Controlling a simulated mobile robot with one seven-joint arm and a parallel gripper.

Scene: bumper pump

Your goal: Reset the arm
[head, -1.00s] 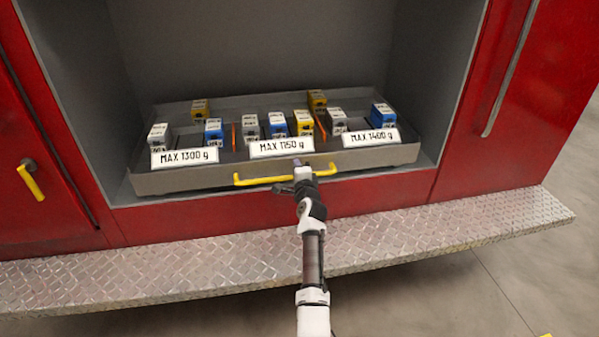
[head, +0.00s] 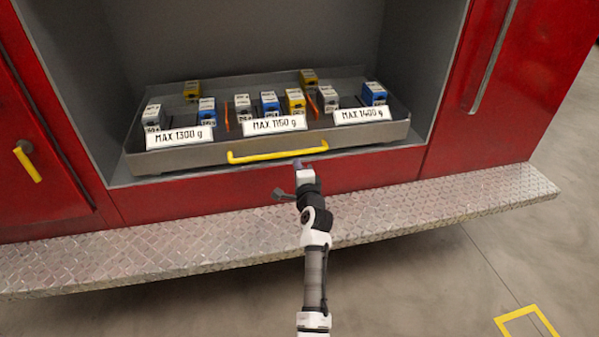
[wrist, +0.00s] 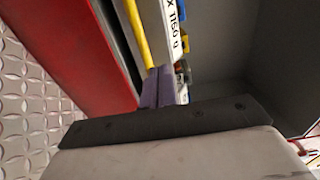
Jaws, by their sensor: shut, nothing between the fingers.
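My gripper (head: 297,163) is shut and empty. In the head view its tip is just below the right part of the yellow handle (head: 277,152) on the front of a grey tray (head: 390,131). In the wrist view the purple-grey fingers (wrist: 158,88) are together, close to the yellow handle bar (wrist: 138,35); I cannot tell whether they touch it. My arm reaches forward from the bottom of the head view.
The tray holds several blue, yellow and grey blocks behind labels such as "MAX 1150 g" (head: 275,124). It sits in a grey compartment between red panels (head: 508,100). A diamond-plate step (head: 440,205) runs below. Open floor (head: 500,260) lies in front.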

